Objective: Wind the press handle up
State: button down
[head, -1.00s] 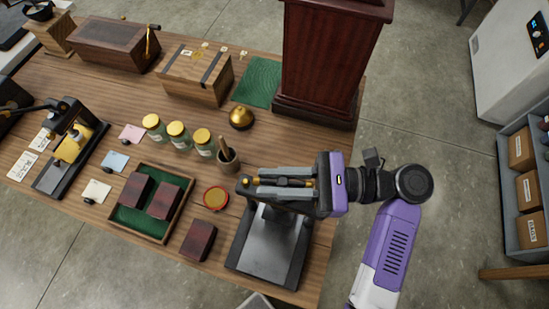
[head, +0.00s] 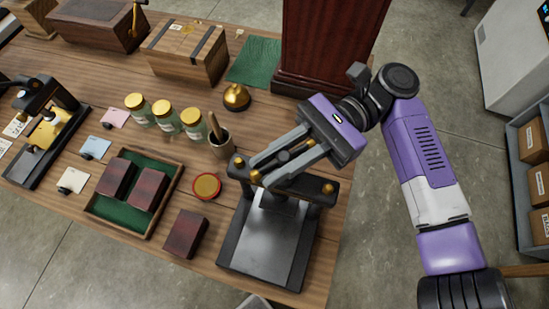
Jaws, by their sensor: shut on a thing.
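The small black press (head: 268,245) stands on the wooden table at its front right, with a flat grey metal bed and a dark frame carrying brass knobs. My gripper (head: 260,172) reaches over the top of the press from the upper right, its two grey fingers slanting down to the left. It is shut on the press handle (head: 283,156), a dark bar with brass ends that shows only in part between the fingers. The fingers and purple gripper body hide much of the handle and the screw below it.
Left of the press are a dark red box (head: 188,233), a round red-rimmed tin (head: 206,186) and a mortar with pestle (head: 220,148). A green-lined tray (head: 120,215) lies further left. A tall dark wooden case (head: 325,50) stands behind.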

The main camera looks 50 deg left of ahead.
aim_at(275, 165)
jog(key=f+n+h+b, duration=0.1)
jog(key=b, duration=0.2)
jog(key=shift+d+h+b, duration=0.1)
jog(key=shift+h+b, duration=0.3)
jog(key=shift+r+n+h+b, duration=0.1)
jog(key=shift+n+h+b, duration=0.2)
jog(key=shift+b, duration=0.2)
jog(key=shift+s+r+n+h+b, duration=0.15)
jog(key=shift+r+n+h+b, duration=0.35)
jog(key=shift+b, duration=0.7)
jog(key=shift+f, duration=0.2)
jog(key=c, duration=1.3)
grip_release()
jog(key=shift+o, duration=0.2)
jog(key=shift+r, duration=0.15)
jog(key=shift+r, duration=0.3)
notch_tip(275, 165, up, 19)
jog(key=p, duration=0.1)
